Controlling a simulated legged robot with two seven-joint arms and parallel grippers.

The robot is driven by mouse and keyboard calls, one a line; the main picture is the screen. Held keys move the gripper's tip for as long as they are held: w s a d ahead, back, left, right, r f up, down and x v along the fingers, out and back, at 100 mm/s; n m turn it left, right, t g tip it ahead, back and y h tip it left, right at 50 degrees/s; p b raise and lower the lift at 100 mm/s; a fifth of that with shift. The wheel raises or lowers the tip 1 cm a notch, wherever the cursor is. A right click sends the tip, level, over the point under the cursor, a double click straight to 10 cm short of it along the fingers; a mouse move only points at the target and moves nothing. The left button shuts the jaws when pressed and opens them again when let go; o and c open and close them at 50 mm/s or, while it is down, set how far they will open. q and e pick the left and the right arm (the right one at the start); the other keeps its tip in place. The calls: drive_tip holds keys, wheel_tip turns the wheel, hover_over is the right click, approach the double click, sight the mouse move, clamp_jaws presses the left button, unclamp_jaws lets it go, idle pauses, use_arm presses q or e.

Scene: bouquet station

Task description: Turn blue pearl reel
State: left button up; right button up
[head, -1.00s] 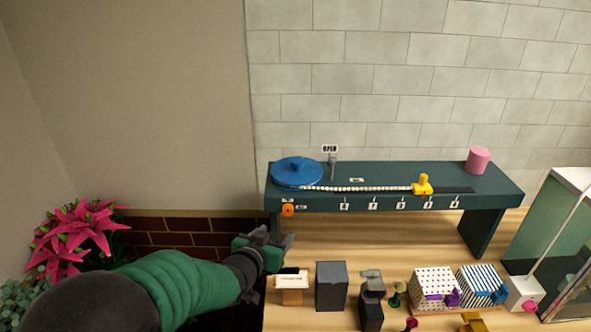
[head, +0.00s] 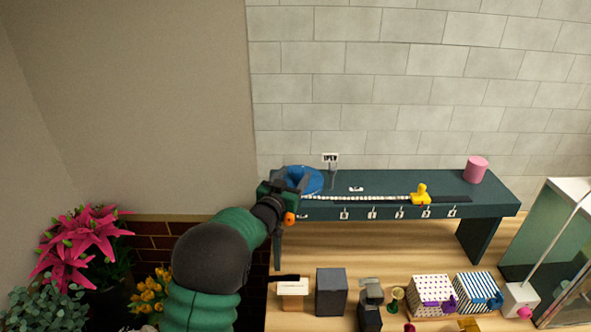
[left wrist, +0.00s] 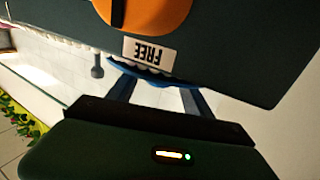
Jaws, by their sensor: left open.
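The blue reel (head: 311,180) lies flat at the left end of a dark teal raised shelf (head: 380,208). A string of white pearls (head: 365,197) runs from it to a yellow clip-like piece (head: 421,195) on the right. My left gripper (head: 296,182) is open at the near left side of the reel and covers part of it. I cannot tell whether the fingers touch the reel. My right gripper is not in view.
An orange knob (head: 289,218) sits on the shelf front just below my left gripper. A grey post with a small sign (head: 330,158) stands right of the reel. A pink cylinder (head: 475,169) is at the far right. Boxes crowd the wooden table below.

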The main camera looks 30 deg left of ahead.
use_arm(q)
drive_tip(key=shift+w, duration=0.65)
clamp_jaws()
